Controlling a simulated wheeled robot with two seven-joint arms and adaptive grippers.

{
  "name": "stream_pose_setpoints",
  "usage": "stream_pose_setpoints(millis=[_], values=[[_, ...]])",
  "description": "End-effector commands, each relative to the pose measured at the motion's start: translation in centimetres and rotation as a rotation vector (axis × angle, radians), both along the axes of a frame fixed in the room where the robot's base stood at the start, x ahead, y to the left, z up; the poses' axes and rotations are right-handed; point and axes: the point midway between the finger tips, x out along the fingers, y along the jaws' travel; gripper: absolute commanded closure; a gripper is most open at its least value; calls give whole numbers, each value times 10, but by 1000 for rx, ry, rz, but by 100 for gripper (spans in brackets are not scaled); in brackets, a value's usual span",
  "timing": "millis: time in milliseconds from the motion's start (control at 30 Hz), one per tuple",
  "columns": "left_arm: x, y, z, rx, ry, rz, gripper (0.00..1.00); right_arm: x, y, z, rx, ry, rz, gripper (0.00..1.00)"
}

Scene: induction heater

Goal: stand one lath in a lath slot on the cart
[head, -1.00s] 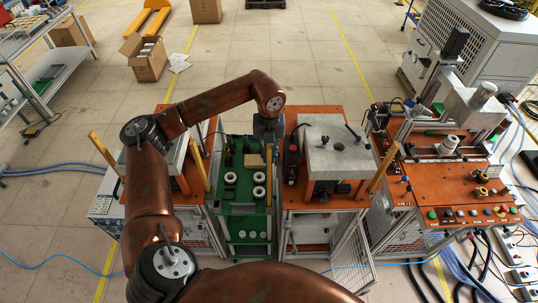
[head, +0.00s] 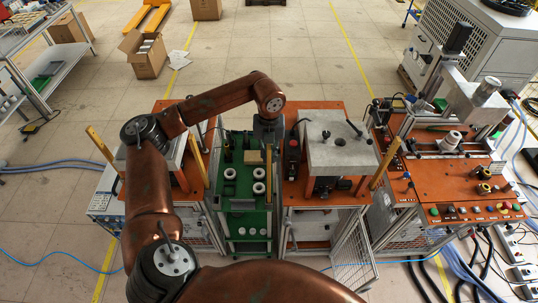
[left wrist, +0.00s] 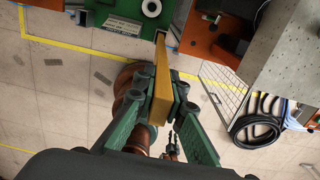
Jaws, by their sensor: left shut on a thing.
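My left gripper (head: 268,132) hangs over the green cart (head: 240,218), between the two orange stations. In the left wrist view the left gripper (left wrist: 160,103) is shut on a yellow lath (left wrist: 161,75), its fingers on both sides of it. The lath runs away from the fingers to the edge of the cart (left wrist: 115,18), where its far end meets a dark, slot-like piece (left wrist: 160,37). I cannot tell whether the end is inside it. In the head view the held lath (head: 269,174) looks upright. My right gripper is not in view.
Other yellow laths stand at the left station (head: 197,163) (head: 99,145) and the right station (head: 384,167). White rings (head: 230,174) and a tan block (head: 254,157) sit on the cart. An open mesh door (head: 352,250) stands right of the cart.

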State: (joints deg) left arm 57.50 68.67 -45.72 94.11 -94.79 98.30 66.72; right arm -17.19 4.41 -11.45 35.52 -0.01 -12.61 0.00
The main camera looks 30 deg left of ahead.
Motion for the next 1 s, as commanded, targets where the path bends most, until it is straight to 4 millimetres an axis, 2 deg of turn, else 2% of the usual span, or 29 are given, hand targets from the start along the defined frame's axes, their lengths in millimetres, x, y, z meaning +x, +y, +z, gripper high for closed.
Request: stream_pose_setpoints(millis=[600,833,867,1000], values=[[0,0,-19,-1,-1,0,100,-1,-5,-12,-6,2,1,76],[0,0,-18,-1,-1,0,100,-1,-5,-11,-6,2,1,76],[0,0,-18,-1,-1,0,87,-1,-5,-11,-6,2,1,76],[0,0,-18,-1,-1,0,78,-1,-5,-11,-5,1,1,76]])
